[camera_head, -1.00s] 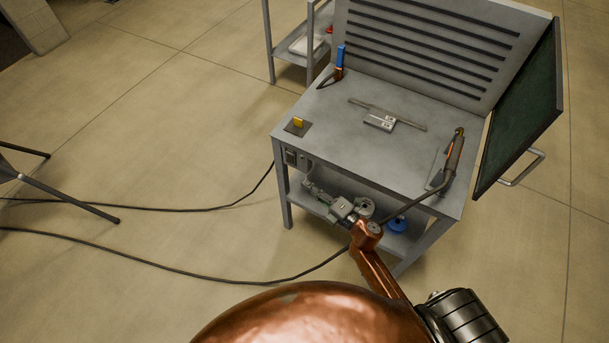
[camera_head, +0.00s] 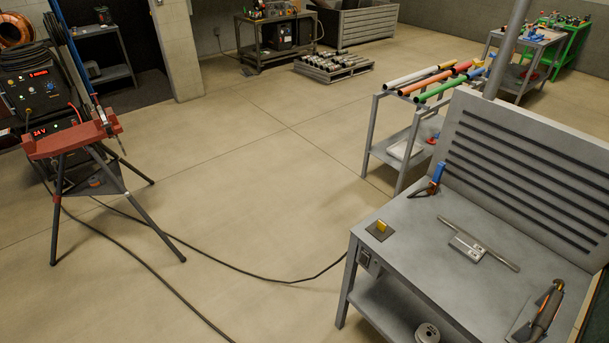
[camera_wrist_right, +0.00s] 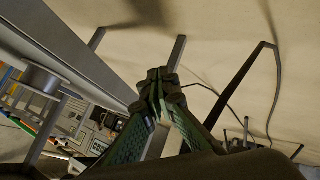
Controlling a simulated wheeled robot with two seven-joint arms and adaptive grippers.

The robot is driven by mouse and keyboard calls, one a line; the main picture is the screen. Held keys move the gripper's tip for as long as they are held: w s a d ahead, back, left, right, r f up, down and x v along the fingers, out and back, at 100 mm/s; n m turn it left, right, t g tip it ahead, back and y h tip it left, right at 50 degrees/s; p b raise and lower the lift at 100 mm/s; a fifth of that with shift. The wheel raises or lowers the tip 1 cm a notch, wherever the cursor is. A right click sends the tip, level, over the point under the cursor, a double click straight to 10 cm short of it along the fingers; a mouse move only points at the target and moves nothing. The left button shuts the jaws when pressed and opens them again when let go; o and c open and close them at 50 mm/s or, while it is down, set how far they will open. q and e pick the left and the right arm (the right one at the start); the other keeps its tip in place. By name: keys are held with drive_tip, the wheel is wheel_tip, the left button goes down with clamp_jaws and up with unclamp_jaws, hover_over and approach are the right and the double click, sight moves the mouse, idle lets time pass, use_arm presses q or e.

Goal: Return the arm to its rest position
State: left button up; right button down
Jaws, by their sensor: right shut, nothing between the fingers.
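My right gripper (camera_wrist_right: 160,92) shows in the right wrist view with its green-grey fingers closed together and nothing between them. It is in open space beside the grey welding bench, whose underside and legs cross that view. In the head view the bench (camera_head: 405,235) stands at the lower right, and no arm or gripper of mine shows there. My left gripper is in neither view.
A red tripod stand (camera_head: 72,140) and a welder (camera_head: 35,88) are at the left. Cables (camera_head: 250,279) run over the floor to the bench. A rack with coloured pipes (camera_head: 412,92) stands behind the bench.

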drive_tip(key=s+f+m+g, duration=0.2)
drive_tip(key=s+f, duration=0.3)
drive_tip(key=s, duration=0.7)
drive_tip(key=s+f+m+g, duration=0.3)
drive_tip(key=s+f+g, duration=0.1)
drive_tip(key=s, duration=0.9)
drive_tip(key=s+f+m+g, duration=0.2)
drive_tip(key=s+f, duration=0.5)
drive_tip(key=s, duration=0.6)
drive_tip(key=shift+s+m+g+h+p, duration=0.15)
drive_tip(key=shift+m+g+h+p, duration=0.15)
drive_tip(key=shift+m+g+p, duration=0.15)
drive_tip(key=shift+a+f, duration=0.1)
